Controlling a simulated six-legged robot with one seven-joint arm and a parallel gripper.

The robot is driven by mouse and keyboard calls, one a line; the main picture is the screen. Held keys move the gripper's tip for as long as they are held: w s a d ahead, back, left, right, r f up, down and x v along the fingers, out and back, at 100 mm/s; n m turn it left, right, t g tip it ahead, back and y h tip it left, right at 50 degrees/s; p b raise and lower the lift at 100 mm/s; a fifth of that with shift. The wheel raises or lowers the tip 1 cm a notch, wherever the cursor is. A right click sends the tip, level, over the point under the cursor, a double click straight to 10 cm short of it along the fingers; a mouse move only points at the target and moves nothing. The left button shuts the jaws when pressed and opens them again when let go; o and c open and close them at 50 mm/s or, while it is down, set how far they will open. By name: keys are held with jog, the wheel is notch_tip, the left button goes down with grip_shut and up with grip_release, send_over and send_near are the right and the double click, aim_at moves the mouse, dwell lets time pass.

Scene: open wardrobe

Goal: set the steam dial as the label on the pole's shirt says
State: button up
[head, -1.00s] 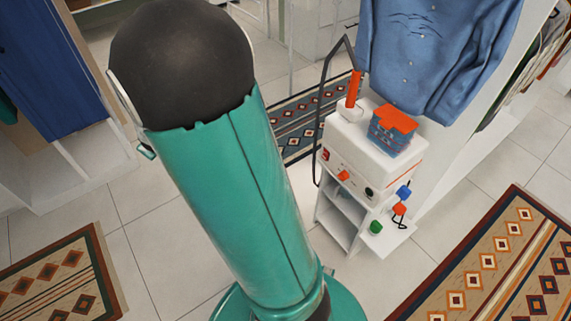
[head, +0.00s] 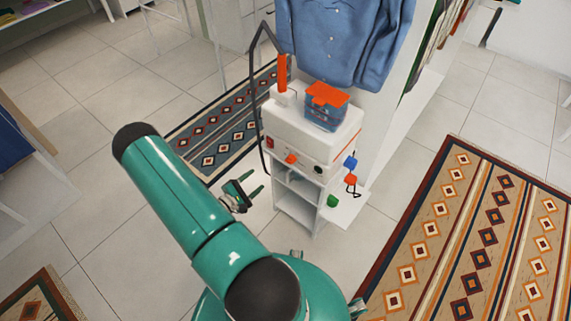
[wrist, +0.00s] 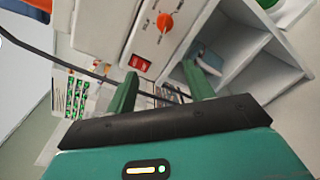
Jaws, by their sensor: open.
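The steam dial (head: 291,159) is a small orange knob on the front of a white steamer box (head: 290,125). It also shows near the top of the wrist view (wrist: 165,22), with small lettering around it, not clearly legible. A blue shirt (head: 345,40) hangs behind and above the box; no readable label shows on it. My gripper (head: 254,183) is open and empty, left of and below the dial, apart from the box. In the wrist view its two fingers (wrist: 160,78) point towards the box front, below the dial.
A red switch (wrist: 140,63) sits beside the dial. A blue container with an orange lid (head: 325,108) and an orange handle (head: 282,73) stand on the box. A shelf (head: 297,200) is below; blue, orange and green blocks (head: 351,180) are at its right. Rugs lie on the floor.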

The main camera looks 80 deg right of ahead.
jog(key=s+g, duration=0.1)
jog(key=s, duration=0.2)
send_near(290, 160)
jog(key=x, duration=0.8)
jog(key=shift+f+n, duration=0.4)
jog(key=shift+w, duration=0.1)
jog(key=c, duration=1)
